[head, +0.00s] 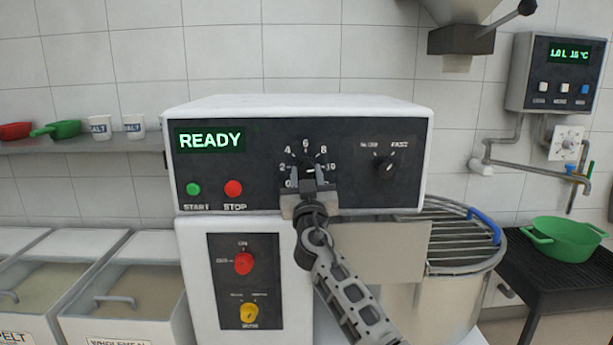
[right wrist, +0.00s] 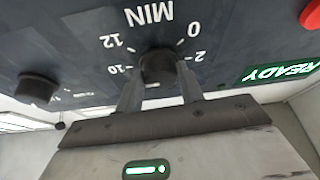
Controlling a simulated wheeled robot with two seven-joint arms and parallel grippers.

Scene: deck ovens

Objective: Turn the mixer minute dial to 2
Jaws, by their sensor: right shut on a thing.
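The mixer control box has a black panel (head: 265,178) with a green READY display (head: 210,139). The minute dial (head: 307,163) is a black knob ringed by white numbers from 0 up past 10. My right gripper (head: 309,178) comes from below and is shut on this dial. In the right wrist view the dial (right wrist: 158,66) sits between the two fingertips, with MIN and the numbers 0, 2, 10 and 12 around it. The fingers hide part of the dial, and I cannot tell which number its pointer faces. My left gripper is not in view.
A speed knob (head: 384,163) is right of the dial. The green start button (head: 193,189) and red stop button (head: 233,188) are to its left. Below are a red knob (head: 243,263) and a yellow knob (head: 249,313). The mixer bowl's grille (head: 455,235) is at right.

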